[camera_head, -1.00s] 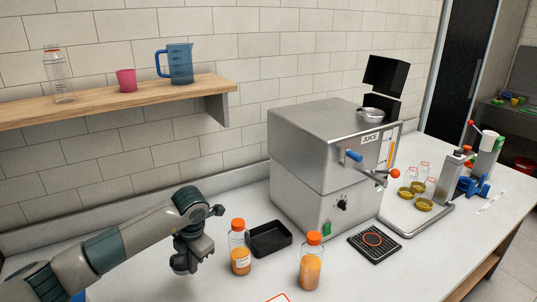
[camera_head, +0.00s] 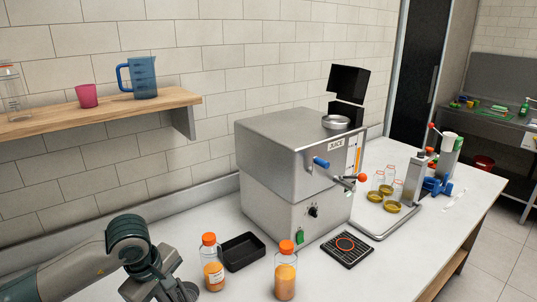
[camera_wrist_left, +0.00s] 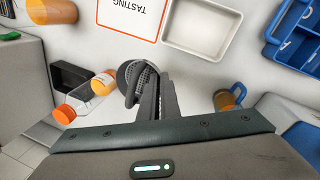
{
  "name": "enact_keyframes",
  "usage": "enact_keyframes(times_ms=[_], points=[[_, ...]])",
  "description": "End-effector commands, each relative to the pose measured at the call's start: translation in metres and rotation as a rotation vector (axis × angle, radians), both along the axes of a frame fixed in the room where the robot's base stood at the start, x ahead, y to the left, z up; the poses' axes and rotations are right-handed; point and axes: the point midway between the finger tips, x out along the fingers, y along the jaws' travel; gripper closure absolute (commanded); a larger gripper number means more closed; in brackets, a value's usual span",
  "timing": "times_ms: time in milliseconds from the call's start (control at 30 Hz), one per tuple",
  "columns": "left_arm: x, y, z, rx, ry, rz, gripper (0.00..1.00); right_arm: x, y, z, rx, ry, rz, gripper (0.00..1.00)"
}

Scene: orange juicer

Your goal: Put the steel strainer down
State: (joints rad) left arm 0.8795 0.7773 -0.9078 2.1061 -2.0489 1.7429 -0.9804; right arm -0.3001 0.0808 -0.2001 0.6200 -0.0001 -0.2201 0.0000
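The steel strainer (camera_wrist_left: 138,76), a grey, perforated round piece, is at the fingertips of my left gripper (camera_wrist_left: 152,98) in the left wrist view. The fingers are close together and look shut on it. They partly hide it, and its handle is hard to make out. In the head view my left gripper (camera_head: 160,287) is at the bottom left, over the counter (camera_head: 225,285) and left of the juice bottles. The strainer is hard to tell from the gripper there. My right gripper is not in view.
Two juice bottles (camera_head: 213,272) (camera_head: 286,275) and a black tray (camera_head: 243,251) stand before the juicer (camera_head: 290,175).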

Motion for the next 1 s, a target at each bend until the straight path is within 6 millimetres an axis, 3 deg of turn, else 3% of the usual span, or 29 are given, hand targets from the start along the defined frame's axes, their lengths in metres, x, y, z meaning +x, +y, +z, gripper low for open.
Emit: enact_keyframes(times_ms=[500,700,1000], points=[[-0.071,-0.020,0.026,0.001,-0.001,-0.875,1.00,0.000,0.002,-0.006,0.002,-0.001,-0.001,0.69],[-0.086,-0.022,0.031,0.001,-0.001,-1.050,1.00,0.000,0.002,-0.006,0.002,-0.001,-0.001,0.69],[-0.090,-0.023,0.032,0.001,0.000,-1.091,1.00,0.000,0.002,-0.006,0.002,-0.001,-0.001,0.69]])
